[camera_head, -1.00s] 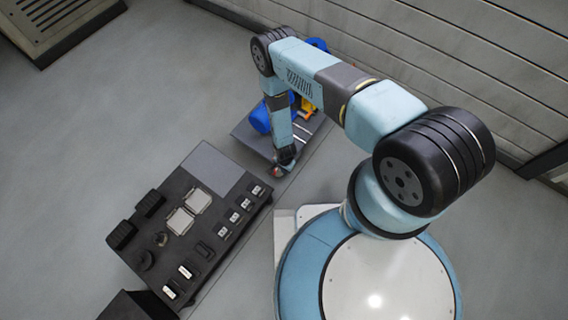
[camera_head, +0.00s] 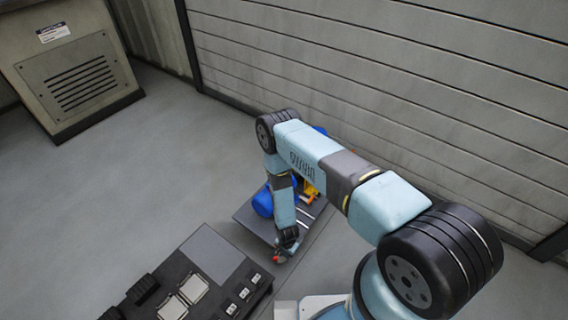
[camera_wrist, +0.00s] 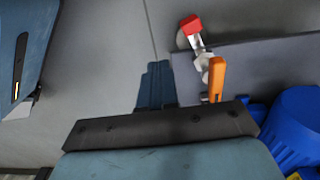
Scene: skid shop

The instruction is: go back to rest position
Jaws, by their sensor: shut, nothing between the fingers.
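My gripper (camera_head: 287,245) hangs at the end of my bent arm, pointing down beside the front edge of a dark skid plate (camera_head: 247,217). In the wrist view its fingers (camera_wrist: 155,85) are shut together and empty. A valve lever with a red end (camera_wrist: 190,25) and an orange handle (camera_wrist: 217,78) lie just right of the fingers, apart from them in the picture.
A blue motor-like body (camera_head: 263,202) sits on the skid plate, partly behind my arm. A dark control panel (camera_head: 206,257) stands front left. A slatted wall (camera_head: 380,80) runs behind. A vented cabinet (camera_head: 75,75) stands back left. The floor between is clear.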

